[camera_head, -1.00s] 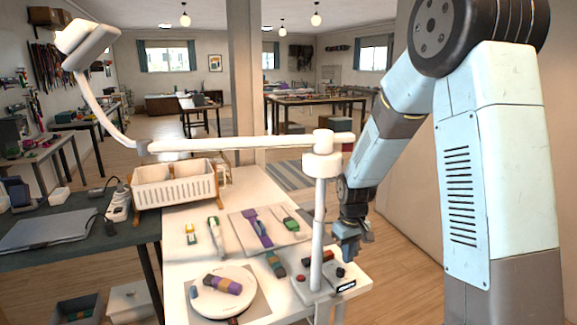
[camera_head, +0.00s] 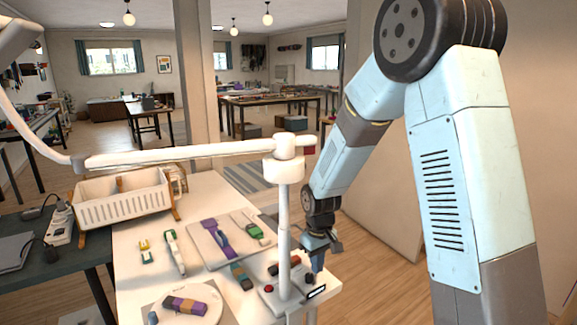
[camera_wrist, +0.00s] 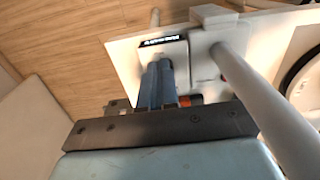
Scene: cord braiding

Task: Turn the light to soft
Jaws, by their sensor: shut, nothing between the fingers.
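The white lamp has an upright post (camera_head: 285,215) and a long level arm (camera_head: 180,155). Its control base (camera_head: 283,303) stands at the table's front right corner, with a red button (camera_head: 268,288), a dark knob (camera_head: 309,279) and a small black label (camera_head: 316,292). My gripper (camera_head: 318,266) is shut and empty, pointing down just above the base, right of the post. In the wrist view the blue-grey fingers (camera_wrist: 157,85) cover part of the base, below the lit label (camera_wrist: 163,40). The knob is hidden there, and I cannot tell whether the fingertips touch it.
The white table (camera_head: 130,240) holds a white basket (camera_head: 122,203), a board (camera_head: 205,248) with purple and green pieces, and a round white disc (camera_head: 205,318) with a braided piece. The lamp post stands close to my gripper's left. Open floor (camera_head: 375,275) lies to the right.

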